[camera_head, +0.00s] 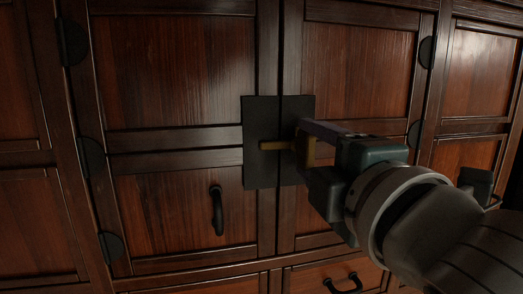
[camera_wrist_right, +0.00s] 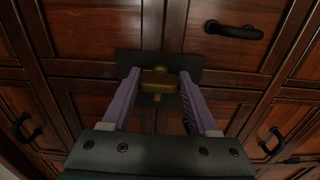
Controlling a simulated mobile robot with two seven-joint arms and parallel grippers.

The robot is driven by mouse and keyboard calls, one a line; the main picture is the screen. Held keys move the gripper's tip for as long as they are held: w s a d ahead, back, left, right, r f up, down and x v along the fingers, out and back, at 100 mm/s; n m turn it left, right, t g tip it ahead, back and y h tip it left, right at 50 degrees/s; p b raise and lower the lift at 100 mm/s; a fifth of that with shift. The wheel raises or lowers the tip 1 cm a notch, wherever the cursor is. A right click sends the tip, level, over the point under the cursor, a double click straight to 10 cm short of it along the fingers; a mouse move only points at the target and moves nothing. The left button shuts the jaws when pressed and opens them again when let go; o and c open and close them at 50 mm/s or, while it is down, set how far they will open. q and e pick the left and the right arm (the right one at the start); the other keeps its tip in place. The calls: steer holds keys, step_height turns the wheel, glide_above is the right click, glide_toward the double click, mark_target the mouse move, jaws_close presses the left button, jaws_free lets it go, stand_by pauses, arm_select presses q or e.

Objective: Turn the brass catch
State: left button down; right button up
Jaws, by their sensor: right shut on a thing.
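The brass catch (camera_head: 274,145) sits on a dark square plate (camera_head: 260,115) that spans the seam between two wooden cabinet doors. Its bar lies roughly level, reaching onto the left half of the plate. My right gripper (camera_head: 305,138) comes in from the right and is shut on the brass catch, partly hiding its right end. In the right wrist view the catch (camera_wrist_right: 158,78) lies between the two purple fingers (camera_wrist_right: 160,92), with the dark plate (camera_wrist_right: 130,62) behind it. My left gripper is not in view.
A black handle (camera_head: 217,210) is on the left door (camera_head: 180,80), below and left of the plate. Another black handle (camera_head: 343,284) is on a drawer below. Dark round hinges (camera_head: 72,42) line the door edges. The space in front of the left door is clear.

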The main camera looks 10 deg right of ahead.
steer(key=o, duration=1.4)
steer(key=s+b, duration=0.3)
steer(key=s, duration=0.7)
steer(key=shift+d, duration=0.15)
